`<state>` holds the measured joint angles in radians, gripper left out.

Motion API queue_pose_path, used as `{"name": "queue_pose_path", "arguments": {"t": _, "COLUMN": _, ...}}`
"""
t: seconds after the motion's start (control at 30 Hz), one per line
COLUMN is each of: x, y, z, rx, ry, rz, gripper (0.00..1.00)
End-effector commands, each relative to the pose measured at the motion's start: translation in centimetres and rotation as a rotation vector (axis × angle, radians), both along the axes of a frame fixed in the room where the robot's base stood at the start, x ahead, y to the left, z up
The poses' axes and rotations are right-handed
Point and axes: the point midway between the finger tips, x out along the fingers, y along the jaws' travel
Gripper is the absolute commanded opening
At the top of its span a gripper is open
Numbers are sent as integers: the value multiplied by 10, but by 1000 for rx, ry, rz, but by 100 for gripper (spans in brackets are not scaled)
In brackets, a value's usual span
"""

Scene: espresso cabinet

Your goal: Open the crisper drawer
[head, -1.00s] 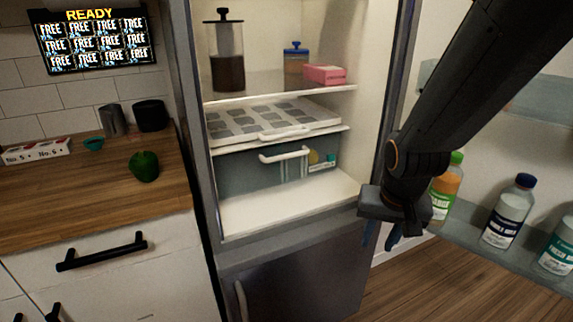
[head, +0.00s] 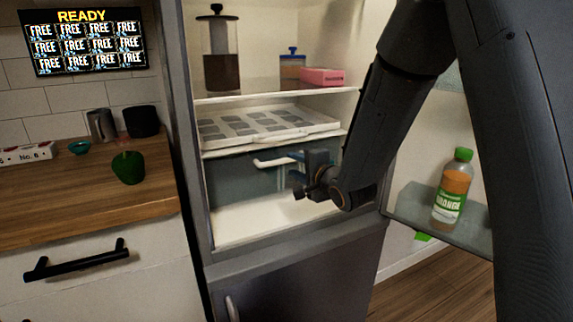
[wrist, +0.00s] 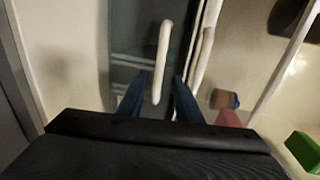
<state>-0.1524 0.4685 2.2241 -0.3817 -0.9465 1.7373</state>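The crisper drawer (head: 235,187) is a grey see-through box low in the open fridge. It sits closed under the tray shelf. Its white bar handle (head: 270,162) runs across the front; the right end is hidden by my gripper. My gripper (head: 296,157) is in front of the drawer, at the right part of the handle. In the wrist view the blue fingers of my gripper (wrist: 160,80) are apart, and the white handle (wrist: 163,45) lies between them in the picture. I cannot tell whether they touch it.
A white tray (head: 290,136) with grey squares sits on the shelf above the drawer. The open fridge door at right holds an orange juice bottle (head: 453,190). The white fridge floor (head: 240,222) below the drawer is clear. A counter (head: 80,210) stands at left.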

Motion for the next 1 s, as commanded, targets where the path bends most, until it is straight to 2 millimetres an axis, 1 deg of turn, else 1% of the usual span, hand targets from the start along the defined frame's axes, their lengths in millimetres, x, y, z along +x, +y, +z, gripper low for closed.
{"name": "queue_pose_path", "arguments": {"t": 0.1, "x": 17, "y": 10, "z": -5, "rx": -2, "ry": 2, "rz": 1, "gripper": 32}}
{"name": "queue_pose_path", "arguments": {"t": 0.3, "x": 41, "y": 21, "z": -10, "rx": -2, "ry": 2, "rz": 0, "gripper": 32}}
{"name": "queue_pose_path", "arguments": {"t": 0.5, "x": 51, "y": 26, "z": -13, "rx": -3, "ry": 2, "rz": -1, "gripper": 32}}
{"name": "queue_pose_path", "arguments": {"t": 0.73, "x": 51, "y": 26, "z": -13, "rx": -3, "ry": 2, "rz": -1, "gripper": 32}}
{"name": "queue_pose_path", "arguments": {"t": 0.77, "x": 51, "y": 26, "z": -13, "rx": -3, "ry": 2, "rz": -1, "gripper": 30}}
{"name": "queue_pose_path", "arguments": {"t": 0.8, "x": 52, "y": 26, "z": -13, "rx": -3, "ry": 2, "rz": -1, "gripper": 23}}
{"name": "queue_pose_path", "arguments": {"t": 0.93, "x": 51, "y": 26, "z": -13, "rx": -3, "ry": 2, "rz": -1, "gripper": 1}}
{"name": "queue_pose_path", "arguments": {"t": 1.0, "x": 51, "y": 26, "z": -13, "rx": -3, "ry": 2, "rz": -1, "gripper": 0}}
